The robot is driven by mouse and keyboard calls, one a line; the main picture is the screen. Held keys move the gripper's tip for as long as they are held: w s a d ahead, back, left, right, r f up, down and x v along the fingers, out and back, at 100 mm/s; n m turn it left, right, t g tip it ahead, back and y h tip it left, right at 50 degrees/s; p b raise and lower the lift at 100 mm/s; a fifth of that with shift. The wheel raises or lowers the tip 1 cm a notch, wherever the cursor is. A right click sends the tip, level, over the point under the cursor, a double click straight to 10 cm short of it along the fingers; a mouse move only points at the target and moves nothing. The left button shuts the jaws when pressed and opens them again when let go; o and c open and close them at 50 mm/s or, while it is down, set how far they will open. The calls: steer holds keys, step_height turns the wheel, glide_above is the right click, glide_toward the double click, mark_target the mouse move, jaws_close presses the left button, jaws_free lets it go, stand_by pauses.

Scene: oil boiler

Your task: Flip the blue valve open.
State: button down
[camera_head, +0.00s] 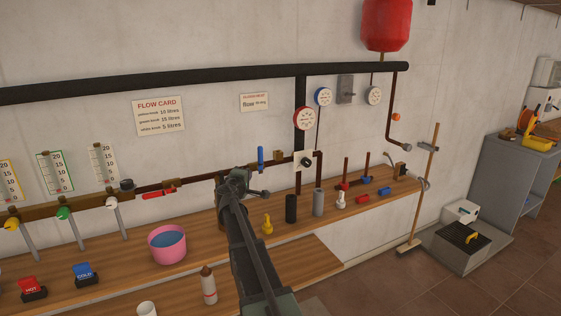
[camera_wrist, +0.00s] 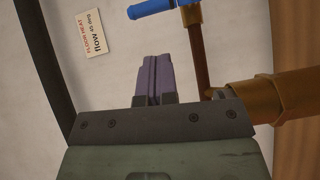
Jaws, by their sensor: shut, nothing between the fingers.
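The blue valve handle (camera_head: 261,158) stands upright in the head view, across the dark brown pipe (camera_head: 225,172) that runs along the wall. It also shows at the top edge of the wrist view (camera_wrist: 150,8), partly cut off. My gripper (camera_head: 263,193) is just below and beside the handle in the head view. In the wrist view my gripper (camera_wrist: 154,62) has its two fingers together with nothing between them. The fingers are apart from the handle, with a visible gap. Part of the pipe behind my gripper is hidden.
A red lever (camera_head: 158,194) is on the pipe to the left. A white-faced valve box (camera_head: 304,160) and gauges (camera_head: 305,118) are to the right.

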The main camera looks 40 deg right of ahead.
mark_target(259, 160)
steer(key=w+d+r+n+t, duration=0.1)
steer(key=w+d+n, duration=0.1)
steer(key=w+d, duration=0.5)
steer(key=d, duration=0.3)
steer(key=shift+w+t+y, duration=0.3)
steer(key=shift+w+t, duration=0.05)
steer(key=shift+t, duration=0.05)
